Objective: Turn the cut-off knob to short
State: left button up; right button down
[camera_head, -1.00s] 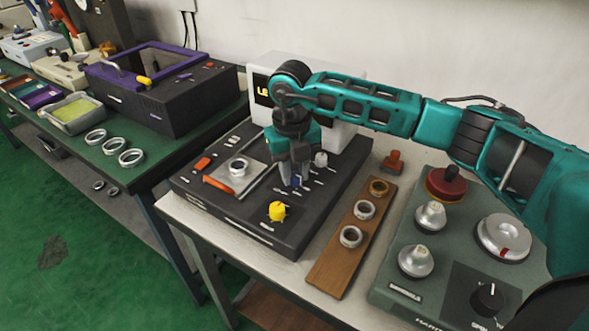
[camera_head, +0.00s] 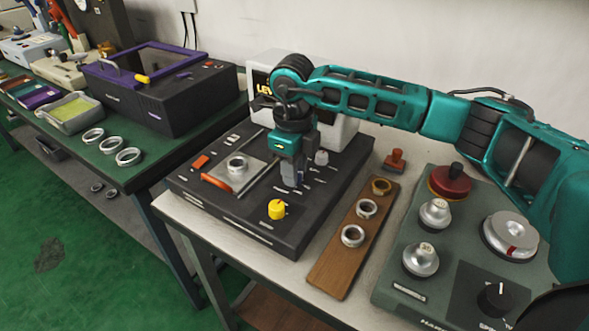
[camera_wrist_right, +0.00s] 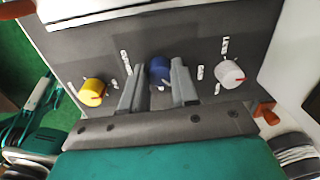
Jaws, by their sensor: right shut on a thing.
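My right gripper (camera_head: 293,175) reaches down onto the dark tester box (camera_head: 232,215) in the head view. In the right wrist view, its two fingers (camera_wrist_right: 157,78) stand either side of a blue knob (camera_wrist_right: 159,66) and are shut on it. Fingers hide the blue knob in the head view. A yellow knob (camera_head: 277,209) stands in front of the gripper and a white knob (camera_head: 321,158) behind it. Both also show in the wrist view, yellow (camera_wrist_right: 92,92) at left and white (camera_wrist_right: 230,74) at right. My left gripper is not in view.
A wooden board (camera_head: 348,250) with several rings lies right of the box. A green machine (camera_head: 400,288) with dials stands further right. A white display unit (camera_head: 340,125) is behind my gripper. A metal plate (camera_head: 230,173) with a ring sits on the box.

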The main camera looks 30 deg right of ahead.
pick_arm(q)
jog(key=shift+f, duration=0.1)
pick_arm(e)
jog(key=shift+n, duration=0.5)
jog(key=c, duration=0.9)
grip_release()
jog(key=shift+o, duration=0.2)
jog(key=shift+r, duration=0.15)
pick_arm(q)
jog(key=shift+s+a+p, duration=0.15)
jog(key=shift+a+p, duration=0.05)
jog(key=shift+p, duration=0.2)
pick_arm(e)
notch_tip(320, 180, up, 13)
jog(key=shift+s+a, duration=0.15)
jog(key=shift+f, duration=0.2)
